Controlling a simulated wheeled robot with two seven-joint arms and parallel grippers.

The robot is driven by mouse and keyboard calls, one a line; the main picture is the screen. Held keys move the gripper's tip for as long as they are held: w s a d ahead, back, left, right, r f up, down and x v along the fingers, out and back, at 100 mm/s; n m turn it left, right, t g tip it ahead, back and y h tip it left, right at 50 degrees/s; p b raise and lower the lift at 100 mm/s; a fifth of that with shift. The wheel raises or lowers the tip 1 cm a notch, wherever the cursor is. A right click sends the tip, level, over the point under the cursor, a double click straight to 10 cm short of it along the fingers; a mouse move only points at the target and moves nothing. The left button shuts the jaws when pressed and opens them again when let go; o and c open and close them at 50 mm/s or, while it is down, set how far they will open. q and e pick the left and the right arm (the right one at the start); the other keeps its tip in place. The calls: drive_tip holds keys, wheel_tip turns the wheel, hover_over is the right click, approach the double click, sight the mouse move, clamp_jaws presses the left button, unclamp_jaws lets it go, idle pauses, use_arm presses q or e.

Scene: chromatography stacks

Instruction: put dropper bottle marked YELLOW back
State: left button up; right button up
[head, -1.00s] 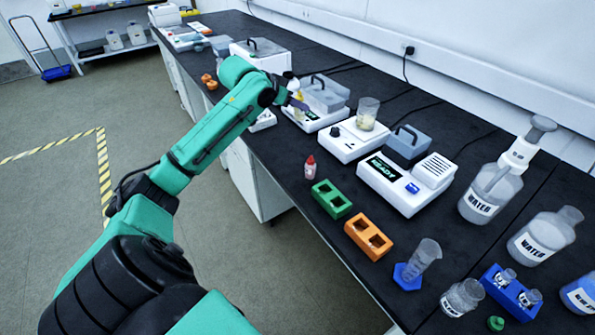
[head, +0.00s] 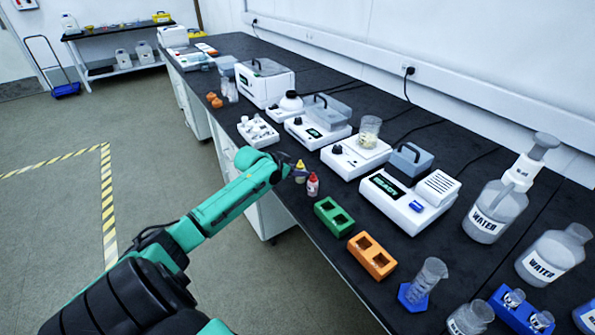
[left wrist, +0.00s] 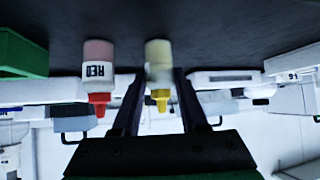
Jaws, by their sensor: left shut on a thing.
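The dropper bottle with the yellow cap (head: 300,171) is between the fingers of my left gripper (head: 297,174), which is shut on it. In the left wrist view the bottle (left wrist: 159,70) shows upside down between the two dark fingers (left wrist: 152,100), its label not readable. The bottle marked RED (head: 313,184), with a red cap, stands on the bench close beside it, and also shows in the left wrist view (left wrist: 98,72). I cannot tell whether the yellow-capped bottle touches the bench. My right gripper is in neither view.
A green two-hole block (head: 333,217) and an orange one (head: 371,256) sit along the front bench edge. A white tray of small items (head: 258,132) lies left of the bottles. White devices (head: 318,135) stand behind. Large WATER bottles (head: 492,210) stand at the right.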

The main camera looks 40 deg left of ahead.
use_arm(q)
drive_tip(key=o, duration=0.7)
drive_tip(key=shift+c, duration=0.2)
drive_tip(key=d+p+v, duration=0.1)
drive_tip(key=p+v, duration=0.1)
drive_tip(key=v, duration=1)
drive_tip(key=s+a+f+n+g+y, duration=0.1)
drive_tip(key=s+a+f, duration=0.2)
drive_tip(key=f, duration=0.5)
drive_tip(key=s+a+f+n+g+y, duration=0.15)
drive_tip(key=a+f, duration=0.25)
drive_tip(key=f, duration=0.4)
drive_tip(key=s+d+f+g, duration=0.1)
drive_tip(key=s+f, duration=0.4)
drive_tip(key=f, duration=0.4)
drive_tip(key=s+d+f+g, duration=0.2)
drive_tip(key=s+f, duration=0.4)
drive_tip(key=f, duration=0.2)
drive_tip(key=s+d+f+m+g+h, duration=0.1)
drive_tip(key=s+d+f+m+g, duration=0.1)
drive_tip(key=s+d+f, duration=0.6)
drive_tip(key=s+d+f+m+g+p, duration=0.1)
drive_tip(key=s+d+f+m+g, duration=0.1)
drive_tip(key=s+d+f, duration=0.5)
drive_tip(key=shift+s+d+f+h, duration=0.35)
drive_tip(key=shift+s+d+f, duration=0.05)
drive_tip(key=shift+s+d, duration=2.65)
